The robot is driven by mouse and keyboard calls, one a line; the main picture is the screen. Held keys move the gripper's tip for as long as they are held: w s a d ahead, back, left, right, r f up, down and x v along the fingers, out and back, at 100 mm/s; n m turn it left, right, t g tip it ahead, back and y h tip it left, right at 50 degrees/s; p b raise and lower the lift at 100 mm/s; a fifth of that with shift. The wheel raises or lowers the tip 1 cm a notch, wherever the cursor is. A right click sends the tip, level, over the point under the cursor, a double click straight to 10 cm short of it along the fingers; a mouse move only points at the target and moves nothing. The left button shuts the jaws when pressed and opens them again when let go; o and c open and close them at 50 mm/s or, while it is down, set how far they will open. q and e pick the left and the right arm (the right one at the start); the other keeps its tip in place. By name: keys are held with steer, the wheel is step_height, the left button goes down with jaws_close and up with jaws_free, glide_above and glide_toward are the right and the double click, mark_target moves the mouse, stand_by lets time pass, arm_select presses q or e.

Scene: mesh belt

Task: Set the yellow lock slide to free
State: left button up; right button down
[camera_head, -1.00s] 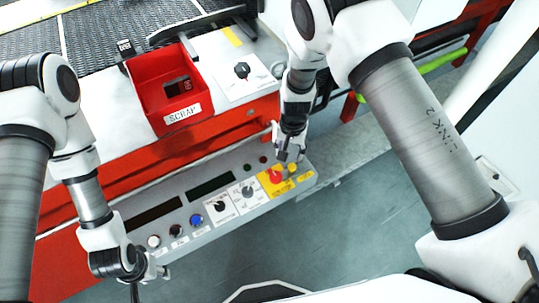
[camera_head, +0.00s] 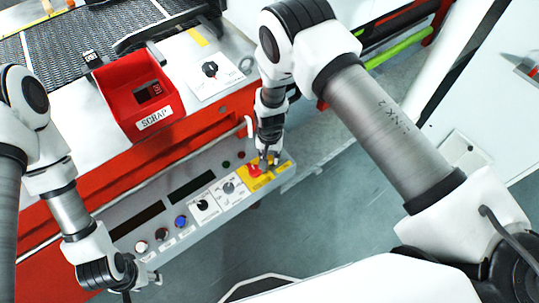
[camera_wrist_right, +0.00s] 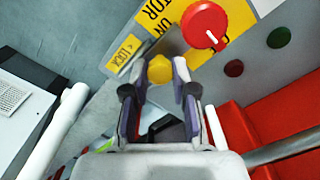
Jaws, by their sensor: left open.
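The yellow lock slide shows in the right wrist view as a small yellow knob (camera_wrist_right: 160,68) beside a yellow plate marked LOCK (camera_wrist_right: 125,52). My right gripper (camera_wrist_right: 161,88) has its fingers on either side of the knob; whether they touch it I cannot tell. In the head view my right gripper (camera_head: 265,157) is at the right end of the grey control panel (camera_head: 150,232) and hides most of the slide. A red rotary knob (camera_wrist_right: 204,25) sits close by; it also shows in the head view (camera_head: 254,170). My left gripper (camera_head: 150,279) is open and empty near the panel's left end.
The panel also carries a blue button (camera_head: 181,222), a white button (camera_head: 141,246) and black selector knobs (camera_head: 203,204). A red scrap bin (camera_head: 128,88) stands behind it. The floor (camera_head: 330,215) in front of the panel is clear.

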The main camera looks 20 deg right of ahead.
steer(key=shift+w+d+f+b, duration=0.1)
steer(key=shift+w+d+b, duration=0.25)
steer(key=shift+d+b, duration=0.4)
steer(key=shift+w+d+f+b, duration=0.1)
steer(key=shift+w+d+b, duration=0.25)
steer(key=shift+d, duration=0.6)
steer(key=shift+a+r, duration=0.1)
steer(key=shift+r, duration=0.15)
steer(key=c, duration=0.9)
jaws_free()
steer(key=shift+c, duration=0.2)
steer(key=shift+d+f, duration=0.1)
steer(key=shift+d, duration=0.2)
steer(key=shift+a+r, duration=0.1)
steer(key=shift+r, duration=0.45)
step_height(320, 180, up, 11)
